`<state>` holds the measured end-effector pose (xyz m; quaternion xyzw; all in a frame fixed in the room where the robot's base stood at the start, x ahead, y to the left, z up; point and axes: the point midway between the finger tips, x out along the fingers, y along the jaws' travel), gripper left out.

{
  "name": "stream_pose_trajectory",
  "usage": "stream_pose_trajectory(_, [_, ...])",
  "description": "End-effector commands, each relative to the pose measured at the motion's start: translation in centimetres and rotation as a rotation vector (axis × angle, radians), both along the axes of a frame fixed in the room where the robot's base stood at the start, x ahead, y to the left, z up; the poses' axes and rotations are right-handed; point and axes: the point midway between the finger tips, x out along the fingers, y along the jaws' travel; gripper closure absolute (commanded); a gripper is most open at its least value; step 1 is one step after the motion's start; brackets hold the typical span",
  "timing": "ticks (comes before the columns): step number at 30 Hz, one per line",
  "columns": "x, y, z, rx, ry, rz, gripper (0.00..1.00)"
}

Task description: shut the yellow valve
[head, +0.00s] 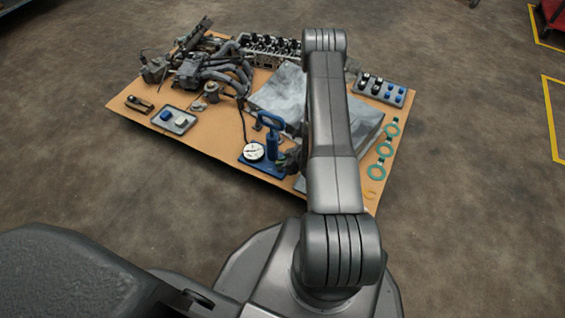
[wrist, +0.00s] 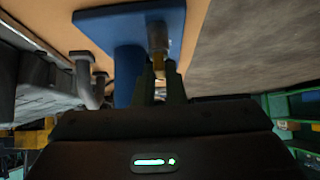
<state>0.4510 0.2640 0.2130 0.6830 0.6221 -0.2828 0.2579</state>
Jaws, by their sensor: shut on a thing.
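In the wrist view the fingers of my gripper (wrist: 159,72) are closed on a small brass-yellow part, the yellow valve (wrist: 158,62), beside a blue upright cylinder (wrist: 127,72). The cylinder stands on a blue base plate (wrist: 118,22). The fingers hide much of the valve, so I cannot tell its turn. In the head view the blue hand pump (head: 271,143) stands on the board with a white round gauge (head: 254,151) at its left. My arm covers its right side; the valve does not show there.
An engine with pipes (head: 205,70) lies at the back left. A small tray (head: 174,119) is at the left, a parts tray (head: 384,89) at the back right, and green rings (head: 377,172) along the right edge.

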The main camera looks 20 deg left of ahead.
Motion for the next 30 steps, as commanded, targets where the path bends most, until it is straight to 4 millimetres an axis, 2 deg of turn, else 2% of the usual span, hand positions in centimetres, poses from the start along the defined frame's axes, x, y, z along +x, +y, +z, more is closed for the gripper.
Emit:
stream_pose_trajectory(7, [0.0, 0.0, 0.0, 0.001, 0.001, -0.001, 1.00])
stream_pose_trajectory(8, [0.0, 0.0, 0.0, 0.001, 0.001, -0.001, 0.84])
stream_pose_trajectory(10, [0.0, 0.0, 0.0, 0.001, 0.001, -0.001, 0.70])
stream_pose_trajectory(11, [0.0, 0.0, 0.0, 0.001, 0.001, -0.001, 0.68])
stream_pose_trajectory(22, [0.0, -0.5, 0.6, 0.000, 0.001, -0.002, 0.68])
stream_pose_trajectory(26, [-0.1, -1.9, 2.2, 0.000, 0.001, -0.004, 0.68])
stream_pose_trajectory(30, [-0.3, -4.2, 4.7, 0.001, 0.001, -0.005, 0.68])
